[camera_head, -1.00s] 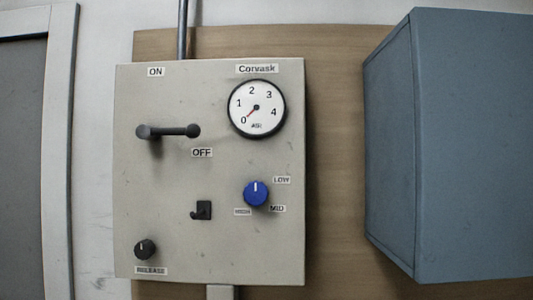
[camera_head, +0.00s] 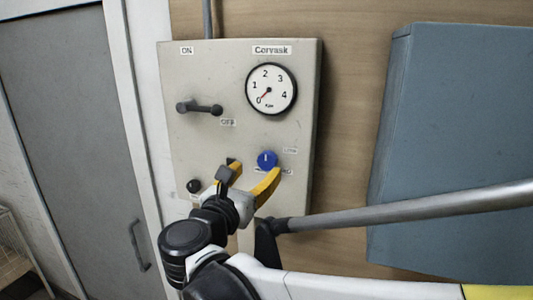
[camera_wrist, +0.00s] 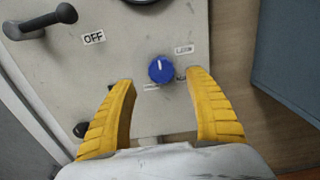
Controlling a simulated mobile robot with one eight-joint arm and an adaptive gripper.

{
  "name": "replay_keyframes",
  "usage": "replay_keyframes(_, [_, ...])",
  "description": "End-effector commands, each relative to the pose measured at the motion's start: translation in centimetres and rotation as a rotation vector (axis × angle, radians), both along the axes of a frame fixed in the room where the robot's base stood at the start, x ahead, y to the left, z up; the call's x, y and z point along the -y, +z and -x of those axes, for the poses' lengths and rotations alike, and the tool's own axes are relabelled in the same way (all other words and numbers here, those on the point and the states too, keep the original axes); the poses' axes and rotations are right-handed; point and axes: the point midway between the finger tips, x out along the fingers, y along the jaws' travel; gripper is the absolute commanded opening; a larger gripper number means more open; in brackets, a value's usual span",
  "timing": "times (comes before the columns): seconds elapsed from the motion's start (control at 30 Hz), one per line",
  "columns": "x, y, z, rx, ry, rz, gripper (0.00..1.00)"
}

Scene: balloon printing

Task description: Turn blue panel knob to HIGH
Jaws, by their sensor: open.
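The blue knob (camera_head: 267,160) sits on the lower right of the grey panel (camera_head: 215,75). Its white pointer line points up. In the wrist view the blue knob (camera_wrist: 161,69) lies beyond the gap between the fingers, apart from both. LOW (camera_wrist: 184,49) is at its upper right; the labels below it are partly hidden or too blurred to read. My gripper (camera_head: 250,172) is open and empty in front of the panel; its yellow fingers also show in the wrist view (camera_wrist: 161,88).
A dark lever (camera_head: 200,107) stands out above left of the knob, by OFF. A round gauge (camera_head: 270,89) reads near 0. A small black knob (camera_head: 194,186) sits at lower left. A blue-grey cabinet (camera_head: 450,130) stands to the right, a grey door (camera_head: 70,130) to the left.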

Motion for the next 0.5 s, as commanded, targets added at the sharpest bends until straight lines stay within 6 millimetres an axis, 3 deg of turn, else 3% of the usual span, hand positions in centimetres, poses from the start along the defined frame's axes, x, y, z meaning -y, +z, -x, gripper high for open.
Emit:
replay_keyframes(0.23, [1.9, 0.1, -4.8, 0.000, -0.004, -0.002, 0.63])
replay_keyframes(0.5, [2.7, 0.0, -7.1, -0.001, -0.001, -0.004, 0.63])
